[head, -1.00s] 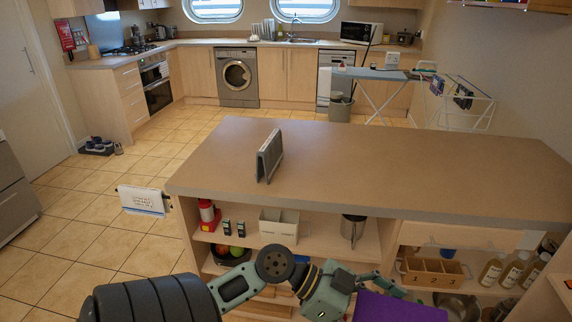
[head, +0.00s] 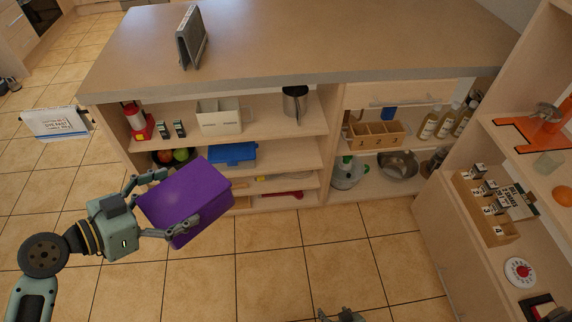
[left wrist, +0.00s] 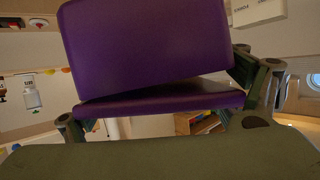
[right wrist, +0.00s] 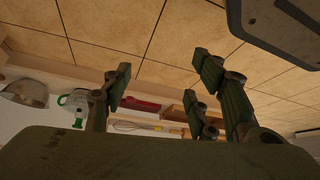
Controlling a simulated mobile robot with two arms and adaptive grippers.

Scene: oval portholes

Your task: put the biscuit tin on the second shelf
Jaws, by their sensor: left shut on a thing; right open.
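A purple box-shaped tin (head: 186,203), which I take as the biscuit tin, is held in my left gripper (head: 152,205) in the head view, tilted, in front of the island's shelves. It fills much of the left wrist view (left wrist: 150,45), with a finger on each side. The island's open shelves (head: 270,128) stand behind it; the upper one holds several items, and a lower one (head: 285,157) holds a blue box and fruit. My right gripper (right wrist: 165,100) is open and empty in the right wrist view; only its tip shows at the bottom of the head view (head: 342,315).
The blue box (head: 232,153) and a bowl of fruit (head: 178,156) take the lower shelf's left part; its right part looks clear. A shelf unit (head: 470,240) stands close on the right.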

